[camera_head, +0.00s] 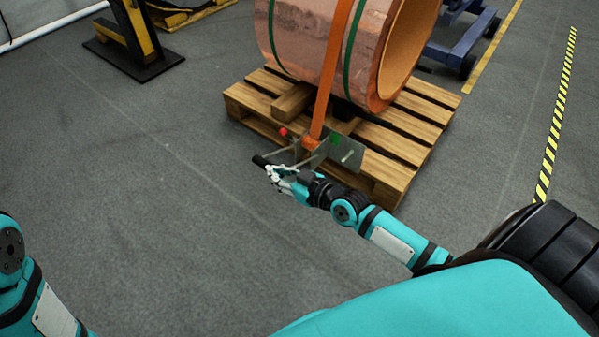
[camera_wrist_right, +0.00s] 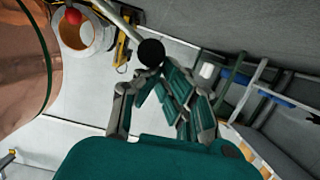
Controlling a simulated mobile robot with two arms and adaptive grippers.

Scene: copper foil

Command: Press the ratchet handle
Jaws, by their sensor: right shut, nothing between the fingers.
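The ratchet (camera_head: 348,152) is a grey metal piece at the lower end of an orange strap, at the front edge of the pallet. Its handle is a thin bar with a black grip (camera_head: 260,161), pointing left. In the right wrist view the black grip end (camera_wrist_right: 150,52) shows at the end of a grey bar, just beyond the fingertips. My right gripper (camera_head: 273,174) is shut and empty, close beside the grip; whether they touch I cannot tell. It also shows in the right wrist view (camera_wrist_right: 147,82). My left gripper is out of view.
A copper foil coil (camera_head: 300,40) with green bands lies on a wooden pallet (camera_head: 412,127). A red knob (camera_head: 283,131) is near the ratchet. A yellow stand (camera_head: 137,30) and a blue cart (camera_head: 455,48) stand behind. The grey floor left of the pallet is clear.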

